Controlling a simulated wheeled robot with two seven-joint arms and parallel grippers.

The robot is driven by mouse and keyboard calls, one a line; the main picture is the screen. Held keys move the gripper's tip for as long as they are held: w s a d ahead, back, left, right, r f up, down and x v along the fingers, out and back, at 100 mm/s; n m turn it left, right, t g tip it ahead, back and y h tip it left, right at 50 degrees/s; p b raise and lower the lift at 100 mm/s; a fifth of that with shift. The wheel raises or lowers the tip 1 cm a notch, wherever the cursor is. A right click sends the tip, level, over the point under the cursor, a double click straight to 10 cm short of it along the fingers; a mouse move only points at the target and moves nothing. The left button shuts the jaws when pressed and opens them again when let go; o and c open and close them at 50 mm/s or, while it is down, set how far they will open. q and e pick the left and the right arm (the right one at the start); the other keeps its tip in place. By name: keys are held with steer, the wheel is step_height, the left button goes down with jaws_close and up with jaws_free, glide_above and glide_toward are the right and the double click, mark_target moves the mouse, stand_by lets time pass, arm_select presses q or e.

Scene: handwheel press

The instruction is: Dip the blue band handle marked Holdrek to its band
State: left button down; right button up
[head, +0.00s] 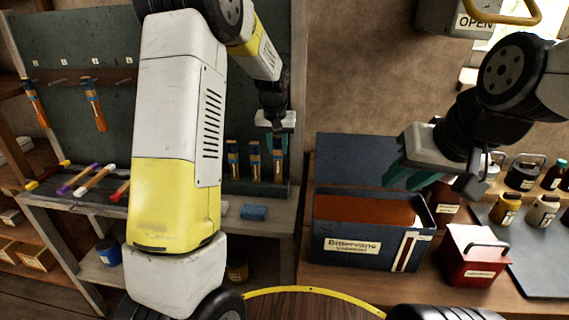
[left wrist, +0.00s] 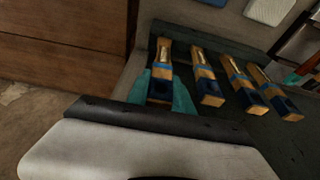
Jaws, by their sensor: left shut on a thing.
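Several wooden handles with blue bands stand in a dark rack, with two (head: 233,160) (head: 254,163) left of the gripped one in the head view. My left gripper (head: 277,138) is shut on the rightmost handle (head: 278,166). In the left wrist view its teal fingers (left wrist: 163,92) flank this blue-banded handle (left wrist: 163,55). No writing on the handles is legible, so I cannot tell which is marked Holdrek. A dark blue trough (head: 357,248) labelled Bittervane holds orange-brown liquid. My right gripper (head: 408,178) is empty above its right side and looks open.
A red box (head: 474,258) with a black handle stands right of the trough. Orange handles (head: 95,108) hang on the back panel at left.

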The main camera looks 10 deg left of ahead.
arm_select(q)
steer(key=shift+r, duration=2.55)
